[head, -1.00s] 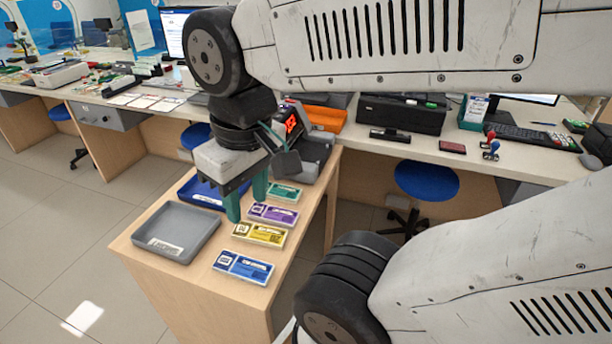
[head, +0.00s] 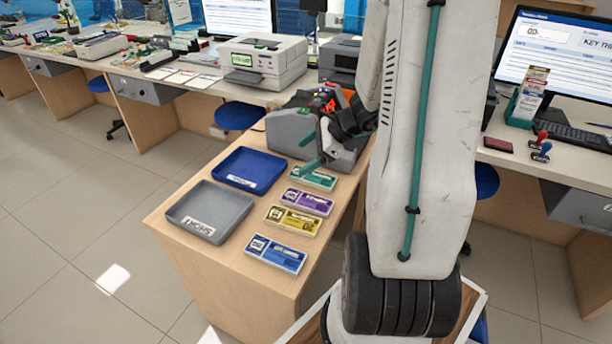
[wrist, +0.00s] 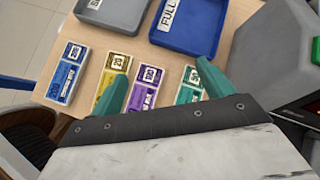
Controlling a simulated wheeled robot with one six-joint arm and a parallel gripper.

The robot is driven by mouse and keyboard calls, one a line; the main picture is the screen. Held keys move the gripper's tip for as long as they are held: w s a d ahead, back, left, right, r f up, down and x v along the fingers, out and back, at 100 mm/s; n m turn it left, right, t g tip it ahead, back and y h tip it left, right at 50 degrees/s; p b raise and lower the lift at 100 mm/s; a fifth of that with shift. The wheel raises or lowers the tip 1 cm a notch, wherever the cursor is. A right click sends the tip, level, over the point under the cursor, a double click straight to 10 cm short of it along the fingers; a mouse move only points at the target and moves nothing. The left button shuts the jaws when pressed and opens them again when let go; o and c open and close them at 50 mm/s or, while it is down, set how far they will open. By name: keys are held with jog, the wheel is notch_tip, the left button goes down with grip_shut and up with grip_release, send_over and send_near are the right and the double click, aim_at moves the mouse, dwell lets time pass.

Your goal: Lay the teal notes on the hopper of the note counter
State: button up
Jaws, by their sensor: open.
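The teal notes (head: 316,180) lie flat on the wooden table, at the far end of a row of note bundles. In the wrist view the teal notes (wrist: 188,92) show close beside the right finger, which partly covers them. My gripper (head: 309,153) is open and empty, with teal fingers; it is tilted over the table beside the note counter. It also shows in the wrist view (wrist: 160,84), with purple notes seen between its fingers. The grey note counter (head: 290,127) stands just behind the teal notes. My gripper and arm hide part of it, and its hopper is not clearly visible.
Purple (head: 307,202), yellow (head: 292,220) and blue (head: 276,254) notes line the table's right edge. A blue tray (head: 250,171) and a grey tray (head: 209,211) lie to their left. A counter with a printer (head: 262,62) runs behind.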

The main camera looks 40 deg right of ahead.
aim_at(315, 177)
jog(key=s+d+f+m, duration=0.1)
jog(key=d+f+m, duration=0.1)
jog(key=s+d+f+m+h, duration=0.1)
jog(key=d+f+m, duration=0.1)
jog(key=d+f, duration=0.1)
jog(key=d+f+m+t+h, duration=0.1)
jog(key=d+f+m, duration=0.1)
jog(key=d, duration=0.1)
jog(key=shift+s+d+f, duration=0.25)
jog(key=shift+s+f, duration=0.15)
jog(key=shift+w+f+m, duration=0.2)
jog(key=shift+f+m, duration=0.1)
jog(key=shift+f, duration=0.05)
jog(key=x, duration=0.7)
jog(key=shift+d, duration=0.2)
jog(key=c, duration=1.2)
jog(key=shift+r, duration=0.15)
